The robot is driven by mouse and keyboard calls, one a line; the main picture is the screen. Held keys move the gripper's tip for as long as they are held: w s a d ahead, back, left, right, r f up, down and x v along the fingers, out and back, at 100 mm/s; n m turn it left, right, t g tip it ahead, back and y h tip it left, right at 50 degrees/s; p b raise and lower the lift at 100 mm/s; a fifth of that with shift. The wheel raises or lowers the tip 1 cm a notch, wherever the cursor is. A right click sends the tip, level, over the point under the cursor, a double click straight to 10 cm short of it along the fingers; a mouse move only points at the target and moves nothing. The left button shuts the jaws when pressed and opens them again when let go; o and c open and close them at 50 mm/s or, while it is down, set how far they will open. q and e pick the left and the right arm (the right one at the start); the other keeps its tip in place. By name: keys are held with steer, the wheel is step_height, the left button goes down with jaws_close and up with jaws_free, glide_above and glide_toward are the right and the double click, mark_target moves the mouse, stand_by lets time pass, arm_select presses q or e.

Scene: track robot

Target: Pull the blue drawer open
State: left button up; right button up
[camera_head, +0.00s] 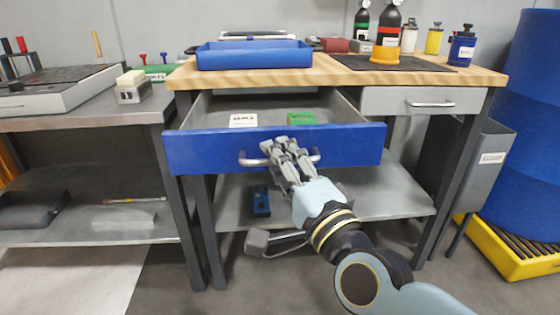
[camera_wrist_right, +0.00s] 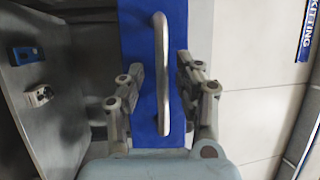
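The blue drawer (camera_head: 205,152) under the wooden worktop stands pulled out, with its inside showing. A white label card (camera_head: 243,120) and a green item (camera_head: 301,118) lie in it. Its metal bar handle (camera_head: 245,159) is partly hidden by my right gripper (camera_head: 279,148) in the head view. In the right wrist view, the handle (camera_wrist_right: 161,75) runs upright between the fingers of my right gripper (camera_wrist_right: 163,80). The fingers stand apart on either side of it, with blue drawer front (camera_wrist_right: 135,35) showing in the gaps. My left gripper is not in view.
A blue tray (camera_head: 255,56) and several bottles stand on the worktop (camera_head: 335,77). A grey drawer (camera_head: 385,101) to the right is shut. A lower shelf (camera_head: 380,205) holds a small blue item (camera_head: 261,203). A side bench (camera_head: 80,118) stands left, blue barrels (camera_head: 525,130) right.

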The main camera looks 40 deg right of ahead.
steer(key=shift+s, duration=0.15)
steer(key=v, duration=1.1)
steer(key=shift+s, duration=0.35)
